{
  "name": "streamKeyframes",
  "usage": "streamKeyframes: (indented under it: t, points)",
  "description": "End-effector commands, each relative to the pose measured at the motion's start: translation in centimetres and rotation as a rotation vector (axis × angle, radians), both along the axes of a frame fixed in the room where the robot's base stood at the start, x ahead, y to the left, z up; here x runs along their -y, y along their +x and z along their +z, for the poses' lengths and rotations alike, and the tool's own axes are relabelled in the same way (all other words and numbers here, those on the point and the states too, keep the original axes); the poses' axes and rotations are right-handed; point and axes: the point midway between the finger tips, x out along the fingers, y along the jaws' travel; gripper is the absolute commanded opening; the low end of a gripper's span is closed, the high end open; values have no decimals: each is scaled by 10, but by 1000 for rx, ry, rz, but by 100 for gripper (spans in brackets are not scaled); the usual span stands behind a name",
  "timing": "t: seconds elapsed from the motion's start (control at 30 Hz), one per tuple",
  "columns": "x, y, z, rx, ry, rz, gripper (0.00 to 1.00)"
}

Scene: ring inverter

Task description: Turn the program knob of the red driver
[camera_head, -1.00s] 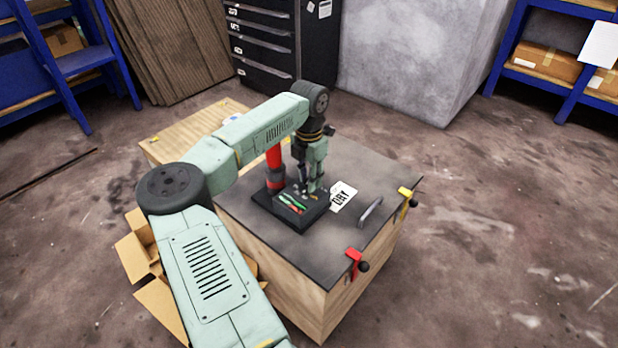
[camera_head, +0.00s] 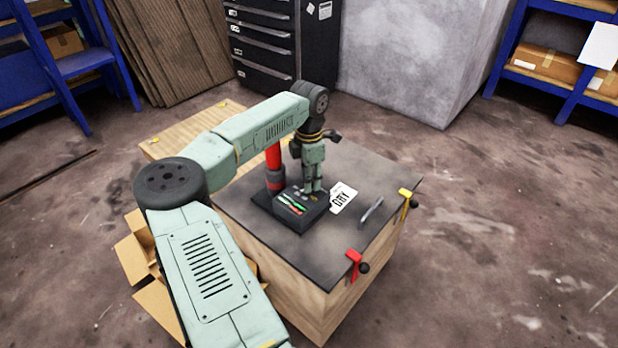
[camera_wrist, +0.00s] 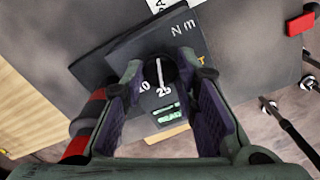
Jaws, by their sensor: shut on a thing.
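The red driver (camera_head: 274,165) stands upright on the dark table top, with a dark collar round its lower part. Its red and black body also shows at the left of the wrist view (camera_wrist: 78,143). Beside it is a dark panel (camera_wrist: 118,52) marked "Nm", with the numbers 20 and 25 and a green display (camera_wrist: 168,116). The round black knob (camera_wrist: 152,76) on the panel has a white pointer line. My gripper (camera_head: 312,190) points down over the panel. In the wrist view my gripper (camera_wrist: 160,78) is shut on the knob, one finger on each side.
A white card (camera_head: 342,198) reading "DAY" or "DRY" lies right of the panel. A grey handle (camera_head: 372,212), a red clamp (camera_head: 354,262) and a yellow clamp (camera_head: 405,197) are along the table's right side. An open cardboard box (camera_head: 135,250) is at left.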

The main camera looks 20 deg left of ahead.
Motion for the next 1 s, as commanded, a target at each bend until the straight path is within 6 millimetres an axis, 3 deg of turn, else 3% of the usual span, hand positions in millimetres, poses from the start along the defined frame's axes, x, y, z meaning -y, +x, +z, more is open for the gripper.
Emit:
streamKeyframes:
  t: [0.13,0.17,0.47,0.8,1.0]
  points:
    - [1,0,0,1,-2,-1,0]
    - [1,0,0,1,-2,-1,28]
    - [1,0,0,0,-1,1,47]
    - [0,0,3,1,1,2,47]
    - [0,1,32,4,2,2,47]
